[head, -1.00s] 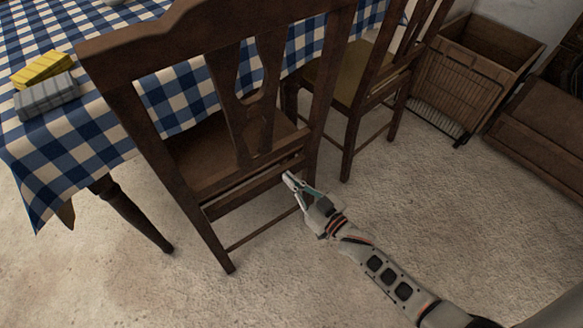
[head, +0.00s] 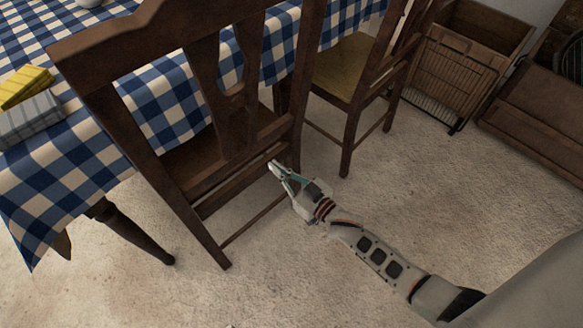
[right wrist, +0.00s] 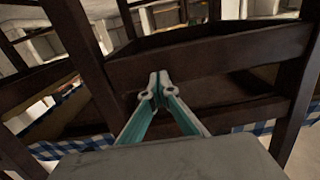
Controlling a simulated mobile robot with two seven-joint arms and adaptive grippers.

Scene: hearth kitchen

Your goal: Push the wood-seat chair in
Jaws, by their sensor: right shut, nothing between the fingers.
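The dark wood-seat chair (head: 195,168) stands at the table with its slatted back toward me. Its seat is partly under the hanging cloth edge. My right gripper (head: 276,167) is shut and empty, with its fingertips at the lower back rail near the chair's right post. In the right wrist view the shut fingertips (right wrist: 155,88) point at the dark rail (right wrist: 215,55); I cannot tell whether they touch it. The table (head: 145,105) wears a blue and white checked cloth. My left gripper is out of view.
A second chair (head: 342,68) with a yellowish seat stands close on the right. Wooden crates (head: 465,70) stand at the far right. Pale floor in front is clear.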

